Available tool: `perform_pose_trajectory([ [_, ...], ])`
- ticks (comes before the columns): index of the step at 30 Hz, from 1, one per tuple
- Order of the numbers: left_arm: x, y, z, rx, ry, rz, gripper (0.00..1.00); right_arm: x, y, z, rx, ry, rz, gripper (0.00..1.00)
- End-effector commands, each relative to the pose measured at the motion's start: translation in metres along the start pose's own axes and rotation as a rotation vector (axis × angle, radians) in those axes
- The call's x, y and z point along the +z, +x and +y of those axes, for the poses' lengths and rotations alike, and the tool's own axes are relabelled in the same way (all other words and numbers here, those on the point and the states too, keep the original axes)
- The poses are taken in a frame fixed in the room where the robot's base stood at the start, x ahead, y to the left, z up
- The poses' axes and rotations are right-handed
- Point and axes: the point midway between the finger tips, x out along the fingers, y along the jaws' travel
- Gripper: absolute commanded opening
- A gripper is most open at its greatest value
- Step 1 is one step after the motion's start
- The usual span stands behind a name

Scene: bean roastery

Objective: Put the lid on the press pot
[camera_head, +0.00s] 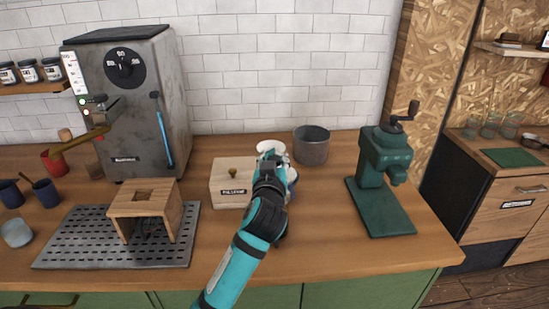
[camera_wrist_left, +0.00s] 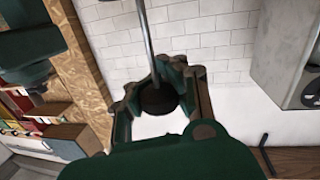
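My left gripper (camera_head: 268,160) is over the middle of the counter, at the end of my teal arm. In the left wrist view its fingers (camera_wrist_left: 163,90) close around a dark round knob (camera_wrist_left: 158,101). A thin metal rod (camera_wrist_left: 149,42) runs from the knob out of the picture; this looks like the plunger of the press pot lid. The lid's disc is not seen. In the head view a white rounded thing (camera_head: 272,146) and a bluish-white edge (camera_head: 292,174) show behind the gripper. My arm hides most of them, and I cannot tell which is the press pot.
A wooden box with a knob (camera_head: 226,190) stands just left of the gripper, and a grey metal canister (camera_head: 311,147) behind right. A green hand grinder (camera_head: 383,170) is farther right. A wooden stand (camera_head: 146,200) on a perforated tray (camera_head: 70,250) is left. The front right counter is clear.

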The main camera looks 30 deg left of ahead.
Motion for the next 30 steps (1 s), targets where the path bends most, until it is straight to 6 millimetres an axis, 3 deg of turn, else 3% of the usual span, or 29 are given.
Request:
perform_pose_trajectory([
  [1,-0.001,0.0,0.0,0.0,0.0,0.001,0.05,0.0,0.0,0.001,0.001,0.0,0.0,0.99],
  [10,-0.001,0.0,0.0,0.0,0.0,0.001,0.42,0.0,0.0,0.0,0.0,-0.001,0.0,0.99],
  [20,0.001,-0.005,0.001,0.001,0.0,-0.002,0.42,0.001,0.0,0.0,0.0,-0.002,-0.001,0.99],
  [23,0.001,-0.018,0.001,0.002,-0.001,-0.003,0.42,0.001,0.0,0.0,0.0,-0.001,-0.001,0.99],
  [30,0.001,-0.069,0.001,0.002,-0.004,-0.003,0.42,0.0,0.0,-0.001,-0.001,0.0,0.0,0.99],
])
